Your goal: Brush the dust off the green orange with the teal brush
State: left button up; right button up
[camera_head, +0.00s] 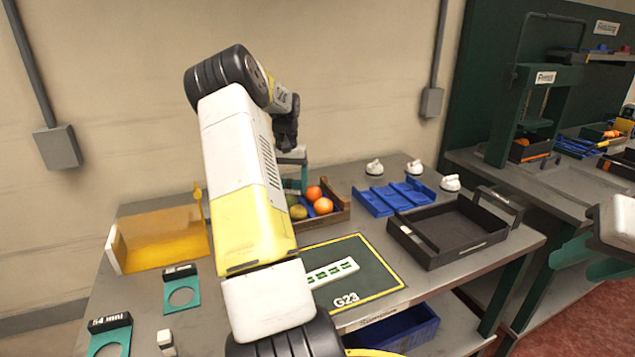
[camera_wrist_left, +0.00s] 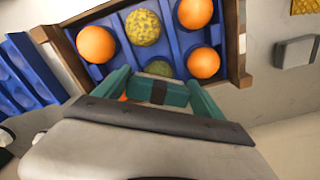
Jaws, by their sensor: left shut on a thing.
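A wooden crate (camera_head: 335,215) with a blue insert holds several oranges, and its side wall also shows in the left wrist view (camera_wrist_left: 236,40). A speckled yellow-green orange (camera_wrist_left: 143,27) sits in the crate between plain oranges. A second greenish orange (camera_wrist_left: 159,68) lies nearer my fingers and is partly hidden by them. My left gripper (camera_head: 293,186) is over the crate's left part. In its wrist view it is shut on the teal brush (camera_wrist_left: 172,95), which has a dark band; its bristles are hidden. My right gripper (camera_head: 588,264) is at the right edge, partly cut off, its fingers apart and empty.
A green mat (camera_head: 375,262) with a white slotted strip lies in front of the crate. A blue tray (camera_head: 393,197) and a black tray (camera_head: 430,258) stand right of it. A yellow translucent bin (camera_head: 160,240) stands left. My left arm hides the middle of the table.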

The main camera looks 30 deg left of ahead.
pick_arm(q)
jog(key=shift+d+f, duration=0.1)
dwell(0.4)
jog(key=shift+w+d, duration=0.2)
jog(key=shift+d, duration=0.4)
jog(key=shift+s+a, duration=0.25)
jog(key=shift+a, duration=0.45)
jog(key=shift+s+a, duration=0.25)
jog(key=shift+a, duration=0.4)
jog(key=shift+w+d, duration=0.25)
jog(key=shift+d, duration=0.4)
jog(key=shift+w+d, duration=0.25)
jog(key=shift+d, duration=0.4)
jog(key=shift+s+a, duration=0.25)
jog(key=shift+a, duration=0.4)
jog(key=shift+s+a, duration=0.25)
jog(key=shift+a, duration=0.4)
jog(key=shift+w+d, duration=0.3)
jog(key=shift+d, duration=0.35)
dwell(1.5)
jog(key=shift+r, duration=0.25)
jog(key=shift+r, duration=3.4)
